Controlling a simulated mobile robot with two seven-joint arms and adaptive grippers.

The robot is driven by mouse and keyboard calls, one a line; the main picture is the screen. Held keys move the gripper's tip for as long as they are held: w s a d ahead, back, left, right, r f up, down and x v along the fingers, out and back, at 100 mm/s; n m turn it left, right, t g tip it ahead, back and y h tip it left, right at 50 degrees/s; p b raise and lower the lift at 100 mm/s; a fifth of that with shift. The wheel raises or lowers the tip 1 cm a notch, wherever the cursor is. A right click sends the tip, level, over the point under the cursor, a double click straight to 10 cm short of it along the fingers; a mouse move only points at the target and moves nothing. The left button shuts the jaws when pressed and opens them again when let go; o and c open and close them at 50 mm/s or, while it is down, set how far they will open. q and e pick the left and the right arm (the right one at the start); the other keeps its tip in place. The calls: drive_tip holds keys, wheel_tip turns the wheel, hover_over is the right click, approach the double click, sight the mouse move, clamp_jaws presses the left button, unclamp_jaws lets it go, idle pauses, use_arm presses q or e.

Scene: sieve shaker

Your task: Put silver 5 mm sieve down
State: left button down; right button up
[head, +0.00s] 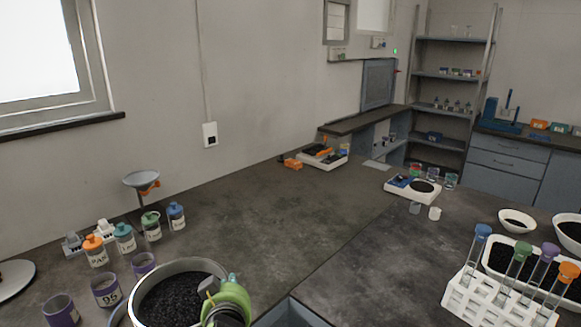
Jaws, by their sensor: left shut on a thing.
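The silver sieve (141,291) is a round metal pan at the bottom of the head view, filled with black granules (182,298). My left gripper (222,296), with green and grey parts, is at the sieve's right rim and shut on it. The sieve's lower part is cut off by the picture's bottom edge, so I cannot tell whether it touches anything below. Its 5 mm marking does not show. My right gripper is not in view.
Purple cups (106,290) and several capped bottles (124,240) stand left of the sieve. A funnel (141,180) stands behind them. A white test-tube rack (492,299) and bowls of black granules (517,221) are at right. The grey worktop (290,215) is clear in the middle.

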use_arm(q)
drive_tip(key=s+a+r+n+g+y, duration=0.15)
drive_tip(key=s+n+y, duration=0.25)
drive_tip(key=s, duration=0.5)
drive_tip(key=s+a+n+g+y, duration=0.2)
drive_tip(key=s+n+g+y, duration=0.15)
drive_tip(key=s, duration=0.45)
drive_tip(key=m+t+h, duration=0.4)
drive_tip(key=m, duration=0.1)
approach(186, 293)
drive_tip(key=d, duration=0.1)
drive_tip(key=w+d, duration=0.1)
drive_tip(key=d, duration=0.1)
drive_tip(key=w+d, duration=0.1)
drive_tip(key=shift+w+d+f, duration=0.15)
drive_tip(key=shift+d, duration=0.15)
drive_tip(key=w+d+r+m+t+h, duration=0.1)
drive_tip(key=w+m+h, duration=0.3)
drive_tip(key=w, duration=0.4)
drive_tip(key=shift+d+r+t+h, duration=0.2)
drive_tip(key=shift+d+t+h, duration=0.1)
drive_tip(key=shift+h, duration=0.25)
drive_tip(key=shift+w, duration=0.1)
